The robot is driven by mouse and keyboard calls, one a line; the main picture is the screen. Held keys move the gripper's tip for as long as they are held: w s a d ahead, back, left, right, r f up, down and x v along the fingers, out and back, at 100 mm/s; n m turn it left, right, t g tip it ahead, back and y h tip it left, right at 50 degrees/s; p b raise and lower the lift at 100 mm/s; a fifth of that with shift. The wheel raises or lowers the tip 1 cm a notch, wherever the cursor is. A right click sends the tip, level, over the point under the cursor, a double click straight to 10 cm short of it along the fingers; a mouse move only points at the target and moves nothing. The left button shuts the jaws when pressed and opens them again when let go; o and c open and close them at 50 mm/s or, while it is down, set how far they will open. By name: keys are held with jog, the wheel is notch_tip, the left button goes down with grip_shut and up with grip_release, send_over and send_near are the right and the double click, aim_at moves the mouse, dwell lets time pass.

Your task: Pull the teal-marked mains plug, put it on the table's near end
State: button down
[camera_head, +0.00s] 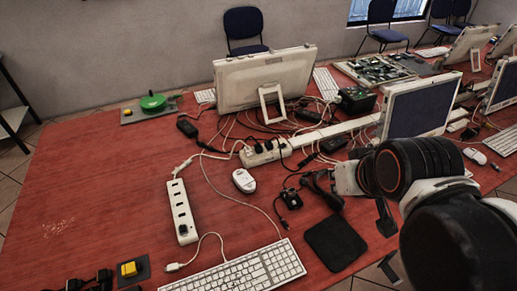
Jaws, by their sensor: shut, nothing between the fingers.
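A white power strip (268,152) with black plugs in it lies behind the middle of the red table (90,190), among tangled cables. Another white power strip (180,212) lies at the left, its row of sockets facing up. I cannot make out a teal mark on any plug at this size. Several black plugs (88,282) lie at the table's near left, at the bottom of the picture. My gripper (318,188) reaches in from the right, shut and empty, over the table in front of the plugged strip. My own arm hides part of the table at the right.
A monitor (262,80) stands behind the plugged strip. A white mouse (244,181), a small black device (290,199), a black mat (335,243) and a keyboard (240,272) lie in front. A yellow block (129,269) sits near left. The table's left side is mostly clear.

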jog(key=c, duration=2.4)
grip_release()
jog(key=c, duration=1.8)
grip_release()
jog(key=shift+w, duration=0.1)
jog(key=shift+c, duration=0.2)
jog(key=shift+o, duration=0.4)
jog(key=shift+w+r, duration=0.2)
jog(key=shift+w, duration=0.05)
jog(key=n+g+y+b, duration=0.1)
jog(key=n+g, duration=0.2)
jog(key=n, duration=0.1)
send_over(260, 147)
jog(key=s+d, duration=0.2)
jog(key=s, duration=0.4)
notch_tip(260, 147, down, 16)
jog(key=r, duration=0.1)
jog(key=b+x, duration=0.1)
jog(key=x, duration=0.4)
jog(key=b+x, duration=0.2)
jog(key=x, duration=0.2)
jog(key=b+x, duration=0.1)
jog(key=x, duration=0.4)
jog(key=shift+w+a+f+b, duration=0.25)
jog(key=shift+w+a+b, duration=0.05)
jog(key=shift+a+b, duration=0.1)
